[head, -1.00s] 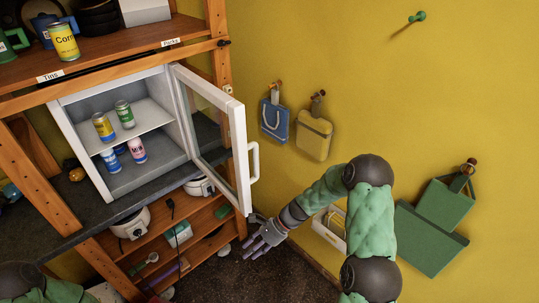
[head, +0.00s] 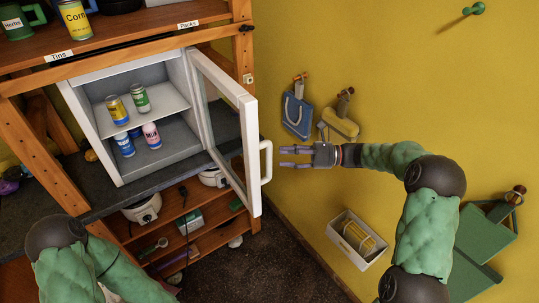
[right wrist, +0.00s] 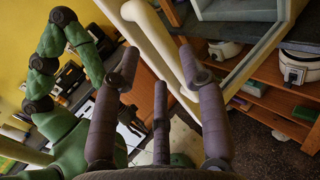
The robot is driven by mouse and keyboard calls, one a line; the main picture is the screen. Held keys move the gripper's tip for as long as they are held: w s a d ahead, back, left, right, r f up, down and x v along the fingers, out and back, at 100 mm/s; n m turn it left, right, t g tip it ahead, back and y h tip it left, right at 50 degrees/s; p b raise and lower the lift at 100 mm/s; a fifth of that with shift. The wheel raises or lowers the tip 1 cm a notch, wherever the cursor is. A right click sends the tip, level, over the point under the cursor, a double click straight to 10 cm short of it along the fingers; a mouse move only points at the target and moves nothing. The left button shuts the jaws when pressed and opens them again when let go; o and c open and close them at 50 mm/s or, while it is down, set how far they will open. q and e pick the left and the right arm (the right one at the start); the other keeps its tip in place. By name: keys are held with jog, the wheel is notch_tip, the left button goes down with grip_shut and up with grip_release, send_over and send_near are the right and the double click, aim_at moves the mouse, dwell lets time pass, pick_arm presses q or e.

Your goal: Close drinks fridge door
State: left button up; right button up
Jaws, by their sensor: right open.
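The drinks fridge (head: 88,108) is a white-framed cabinet on the dark counter in the head view. Its glass door (head: 251,150) stands wide open, hinged on the fridge's right side. The pale door handle (head: 268,162) is on the outer edge. My right gripper (head: 282,157) is open and empty just right of the handle, fingers pointing left at it. In the right wrist view, the handle (right wrist: 152,38) shows between and beyond the spread fingertips (right wrist: 158,68); I see no clear contact. My left arm shows at lower left, but its gripper is out of view.
Several cans (head: 117,109) stand on two levels inside the fridge. A wooden rack (head: 60,185) surrounds it, with white appliances (head: 143,209) below. The floor before the rack is clear.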

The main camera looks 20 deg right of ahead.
jog(key=shift+x, duration=3)
jog(key=shift+f, duration=0.1)
grip_shut()
